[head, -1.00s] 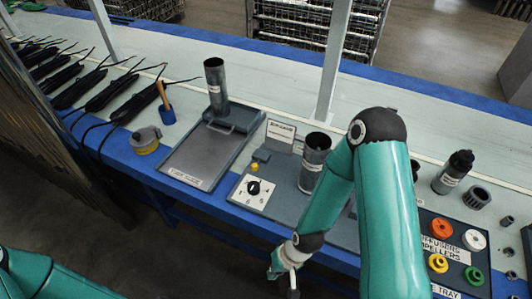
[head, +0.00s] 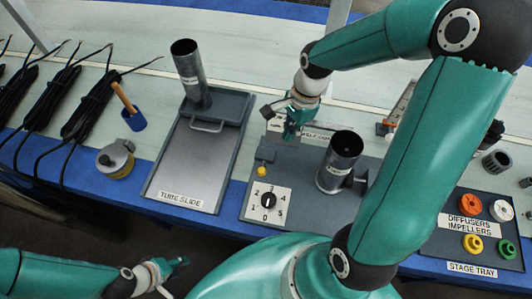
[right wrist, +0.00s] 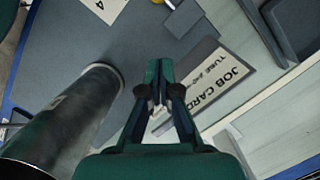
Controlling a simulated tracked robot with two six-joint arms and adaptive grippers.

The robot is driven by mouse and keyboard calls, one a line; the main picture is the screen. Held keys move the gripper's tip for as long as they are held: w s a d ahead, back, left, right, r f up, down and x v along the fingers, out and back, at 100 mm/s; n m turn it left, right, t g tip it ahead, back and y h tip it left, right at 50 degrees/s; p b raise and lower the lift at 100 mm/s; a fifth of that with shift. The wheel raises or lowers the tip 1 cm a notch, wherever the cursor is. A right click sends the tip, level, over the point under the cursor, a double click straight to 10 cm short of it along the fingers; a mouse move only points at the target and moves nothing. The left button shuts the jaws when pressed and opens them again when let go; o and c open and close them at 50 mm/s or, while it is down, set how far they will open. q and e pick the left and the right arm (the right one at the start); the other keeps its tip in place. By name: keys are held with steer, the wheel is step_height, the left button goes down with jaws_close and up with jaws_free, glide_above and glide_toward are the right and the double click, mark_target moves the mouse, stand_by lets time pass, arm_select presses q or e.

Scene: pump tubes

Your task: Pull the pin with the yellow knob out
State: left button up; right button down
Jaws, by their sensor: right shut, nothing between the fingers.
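The yellow knob (head: 262,171) sits low on the grey plate (head: 308,185), just behind the numbered dial (head: 268,201). In the right wrist view, part of a yellow knob (right wrist: 159,2) shows at the top edge; its pin cannot be made out. My right gripper (head: 290,132) points down above the back of the plate, near the job card, behind and to the right of the knob. In the right wrist view its fingers (right wrist: 158,88) are together and empty, apart from the knob. My left gripper (head: 180,272) is at the lower left, away from the bench fixtures; its opening is unclear.
A dark upright tube (head: 340,165) stands on the plate, close beside my right gripper in the right wrist view (right wrist: 65,125). The job card (right wrist: 225,80) lies beyond its fingers. The tube slide (head: 188,165) is left; the stage tray (head: 440,246) is right.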

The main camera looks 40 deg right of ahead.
glide_toward(268, 170)
steer(key=d+f, duration=0.2)
steer(key=f, duration=0.1)
steer(key=shift+d+f+b, duration=0.1)
steer(key=shift+d+b, duration=0.25)
steer(key=shift+b, duration=0.05)
steer(key=a+f, duration=0.1)
steer(key=a, duration=0.2)
steer(key=shift+w+f, duration=0.1)
steer(key=shift+f, duration=0.3)
steer(key=shift+a+f, duration=0.25)
steer(key=shift+a, duration=0.25)
